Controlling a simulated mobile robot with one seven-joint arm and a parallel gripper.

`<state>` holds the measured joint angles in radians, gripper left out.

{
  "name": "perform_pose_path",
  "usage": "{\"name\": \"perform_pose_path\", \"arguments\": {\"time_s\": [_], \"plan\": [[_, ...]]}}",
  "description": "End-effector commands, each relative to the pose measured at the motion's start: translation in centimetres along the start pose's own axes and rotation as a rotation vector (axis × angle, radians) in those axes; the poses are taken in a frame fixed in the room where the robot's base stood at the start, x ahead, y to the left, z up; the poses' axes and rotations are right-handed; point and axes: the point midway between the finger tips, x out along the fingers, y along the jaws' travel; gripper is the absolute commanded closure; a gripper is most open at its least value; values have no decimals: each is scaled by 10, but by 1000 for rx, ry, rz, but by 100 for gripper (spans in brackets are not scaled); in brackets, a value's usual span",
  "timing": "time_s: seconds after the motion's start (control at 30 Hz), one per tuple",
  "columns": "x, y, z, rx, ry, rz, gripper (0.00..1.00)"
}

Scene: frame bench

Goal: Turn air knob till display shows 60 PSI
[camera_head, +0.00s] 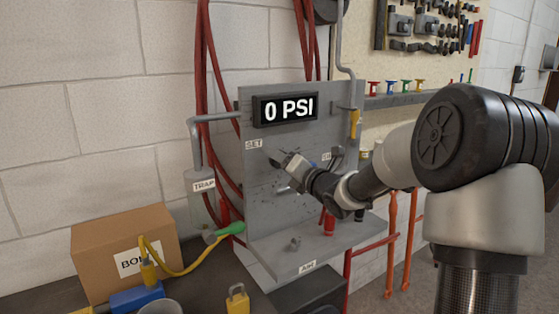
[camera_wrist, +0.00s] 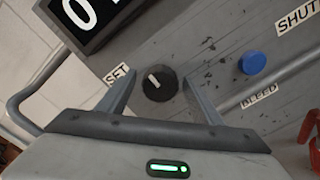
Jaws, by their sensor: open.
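The display (camera_head: 285,109) on the grey panel reads "0 PSI"; part of it shows in the wrist view (camera_wrist: 88,14). A round black knob (camera_wrist: 161,83) with a white pointer line sits beside the "SET" label (camera_wrist: 117,74). The line slants toward the upper left of the wrist view. My gripper (camera_wrist: 160,76) is open, with one finger on each side of this knob; I cannot tell whether either finger touches it. In the head view my gripper (camera_head: 284,163) is at the panel and hides the knob.
A small grey fitting (camera_head: 295,244) sits on the panel's lower ledge. A grey canister labelled "TRAP" (camera_head: 202,174), red hoses (camera_head: 207,70) and a cardboard box (camera_head: 125,243) stand left.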

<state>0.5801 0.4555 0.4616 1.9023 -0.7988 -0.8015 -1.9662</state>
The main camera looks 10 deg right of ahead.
Motion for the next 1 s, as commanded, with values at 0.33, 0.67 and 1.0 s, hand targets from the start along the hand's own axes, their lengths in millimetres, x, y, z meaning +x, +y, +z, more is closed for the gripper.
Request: {"name": "perform_pose_path", "arguments": {"time_s": [0.33,0.67,1.0], "plan": [[1,0,0,0,0,0,54],[1,0,0,5,0,0,82],[1,-1,-1,137,-1,1,82]]}}
